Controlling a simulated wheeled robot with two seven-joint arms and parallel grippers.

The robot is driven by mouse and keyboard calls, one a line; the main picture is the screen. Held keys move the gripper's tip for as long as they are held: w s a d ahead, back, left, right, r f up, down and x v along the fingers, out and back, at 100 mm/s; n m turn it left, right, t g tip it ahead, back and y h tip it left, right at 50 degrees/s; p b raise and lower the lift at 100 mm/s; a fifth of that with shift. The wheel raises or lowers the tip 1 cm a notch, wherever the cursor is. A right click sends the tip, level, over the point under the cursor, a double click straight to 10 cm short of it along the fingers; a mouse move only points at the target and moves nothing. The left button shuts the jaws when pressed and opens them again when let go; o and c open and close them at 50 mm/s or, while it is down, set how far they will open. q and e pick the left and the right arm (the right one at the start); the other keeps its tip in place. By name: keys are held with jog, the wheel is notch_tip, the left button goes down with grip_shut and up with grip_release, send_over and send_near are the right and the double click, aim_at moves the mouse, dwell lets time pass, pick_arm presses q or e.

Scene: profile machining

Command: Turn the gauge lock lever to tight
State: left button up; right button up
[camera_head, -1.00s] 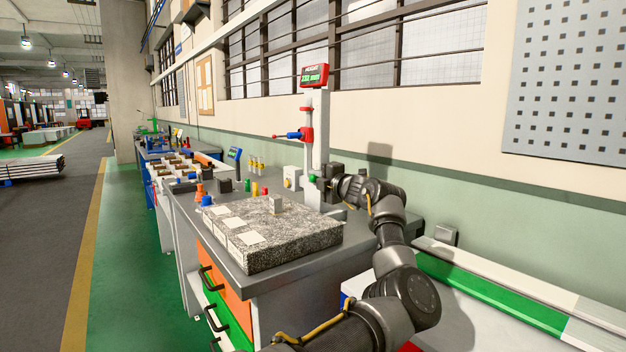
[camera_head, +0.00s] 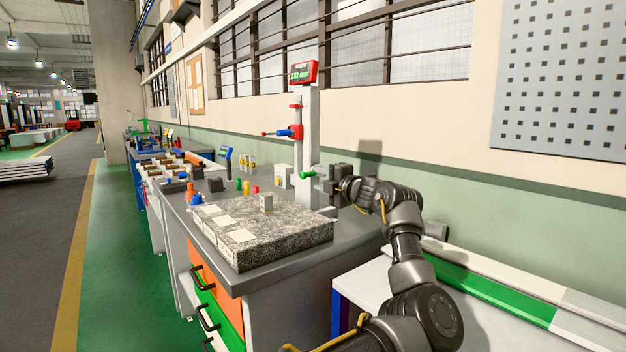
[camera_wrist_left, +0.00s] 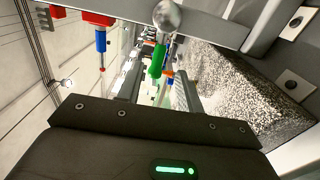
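The height gauge (camera_head: 313,130) stands upright on the bench, with a red display (camera_head: 303,73) on top. A lever with a green handle (camera_head: 308,175) is low on its column. In the left wrist view the green handle (camera_wrist_left: 156,62) hangs from a silver ball, ahead of the gripper. A red carriage with a blue-handled lever (camera_head: 283,133) is higher up; it also shows in the wrist view (camera_wrist_left: 101,40). My left gripper (camera_head: 328,184) is just right of the column, apart from the green handle. Its fingers look open and empty (camera_wrist_left: 160,88). My right gripper is out of view.
A white box (camera_head: 284,176) stands just left of the column. Small coloured parts and trays fill the bench further left. The wall is behind.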

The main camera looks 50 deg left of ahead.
pick_arm(q)
jog(key=d, duration=0.4)
jog(key=shift+d, duration=0.4)
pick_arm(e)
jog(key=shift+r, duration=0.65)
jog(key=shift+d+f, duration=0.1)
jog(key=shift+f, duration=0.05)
